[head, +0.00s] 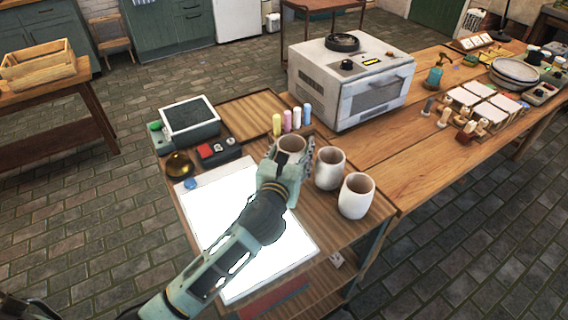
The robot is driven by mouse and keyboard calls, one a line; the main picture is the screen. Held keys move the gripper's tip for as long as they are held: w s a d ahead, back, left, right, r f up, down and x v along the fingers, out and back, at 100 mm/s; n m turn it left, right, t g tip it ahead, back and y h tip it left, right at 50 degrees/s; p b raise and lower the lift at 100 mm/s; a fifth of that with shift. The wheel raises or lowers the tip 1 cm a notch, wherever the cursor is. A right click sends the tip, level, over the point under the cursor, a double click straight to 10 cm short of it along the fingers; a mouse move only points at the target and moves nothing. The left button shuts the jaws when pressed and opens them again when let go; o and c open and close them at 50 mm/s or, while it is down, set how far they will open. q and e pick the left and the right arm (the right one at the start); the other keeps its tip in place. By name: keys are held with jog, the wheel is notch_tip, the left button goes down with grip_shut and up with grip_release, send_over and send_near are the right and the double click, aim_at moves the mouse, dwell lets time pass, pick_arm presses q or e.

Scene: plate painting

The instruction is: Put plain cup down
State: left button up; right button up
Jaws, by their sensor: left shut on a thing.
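My left gripper (287,170) is shut on a plain cup (292,144) at the back of the small wooden table. The fingers and wrist hide most of this cup, and only its brownish inside and rim show clearly. I cannot tell whether its base touches the table. Two more plain whitish cups stand upright to its right: a nearer one (356,196) and a middle one (329,169). My right gripper is not in view.
A white sheet (215,215) lies under my left arm. Coloured bottles (277,124) stand behind the held cup. A white oven-like box (349,85) stands behind them. A dark-screened device (190,117) and a brass bell (179,164) are at the left. The right table edge lies close to the cups.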

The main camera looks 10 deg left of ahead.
pick_arm(q)
jog(key=shift+f, duration=0.7)
notch_tip(320, 180, down, 3)
jog(key=shift+r+b, duration=0.2)
jog(key=shift+b, duration=0.3)
jog(key=shift+f, duration=0.2)
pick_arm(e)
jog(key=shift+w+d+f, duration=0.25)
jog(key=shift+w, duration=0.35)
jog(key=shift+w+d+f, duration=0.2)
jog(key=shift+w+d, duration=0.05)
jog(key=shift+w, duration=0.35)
pick_arm(q)
jog(key=o, duration=0.9)
jog(key=shift+f, duration=0.15)
jog(key=shift+o, duration=1)
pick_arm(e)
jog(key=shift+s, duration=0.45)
